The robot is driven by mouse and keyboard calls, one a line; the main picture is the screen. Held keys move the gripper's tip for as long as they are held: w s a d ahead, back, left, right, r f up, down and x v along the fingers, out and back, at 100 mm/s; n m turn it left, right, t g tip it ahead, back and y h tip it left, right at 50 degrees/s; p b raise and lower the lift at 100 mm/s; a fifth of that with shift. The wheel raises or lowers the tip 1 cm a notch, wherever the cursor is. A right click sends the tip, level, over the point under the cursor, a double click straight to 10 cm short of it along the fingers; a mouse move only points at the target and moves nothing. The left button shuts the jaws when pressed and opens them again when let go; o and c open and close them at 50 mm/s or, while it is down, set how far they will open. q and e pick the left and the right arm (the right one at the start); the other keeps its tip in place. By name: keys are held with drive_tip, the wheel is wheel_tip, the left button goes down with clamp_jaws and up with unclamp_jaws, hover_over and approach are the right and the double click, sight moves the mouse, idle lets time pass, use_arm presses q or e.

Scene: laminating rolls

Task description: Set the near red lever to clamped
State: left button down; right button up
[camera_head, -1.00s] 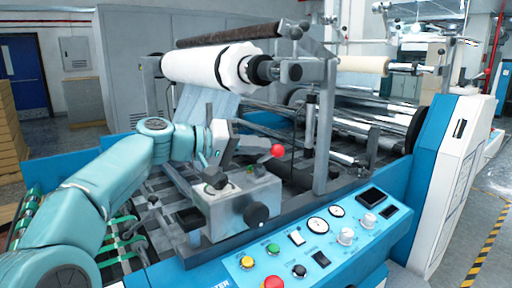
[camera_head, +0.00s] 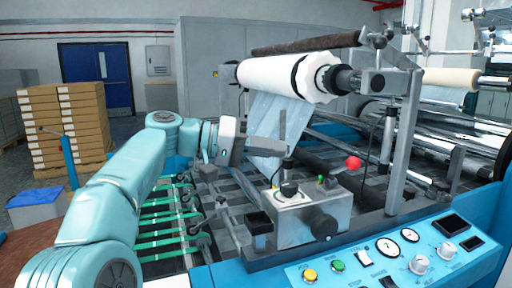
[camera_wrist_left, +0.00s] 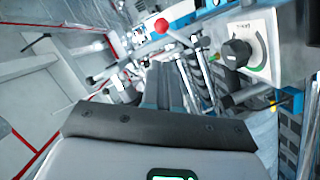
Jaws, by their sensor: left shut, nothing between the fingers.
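The red ball knob of a lever (camera_head: 353,163) stands behind and to the right of the grey control box (camera_head: 292,222). In the left wrist view the red knob (camera_wrist_left: 162,25) is near the top, with a short rod running down to the right. I cannot tell which setting the lever is in. My left gripper (camera_head: 280,147) is shut and empty, above and left of the box, clearly apart from the red knob. In the wrist view its shut fingers (camera_wrist_left: 168,68) point up the picture, below the red knob. My right gripper is not in view.
A black knob (camera_head: 325,228) sticks out of the box front. The white film roll (camera_head: 285,77) hangs above, with film running down behind my gripper. A grey upright post (camera_head: 403,145) stands right of the red knob. The blue button panel (camera_head: 385,262) lies in front.

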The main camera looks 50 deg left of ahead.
use_arm(q)
drive_tip(key=shift+v, duration=1.7)
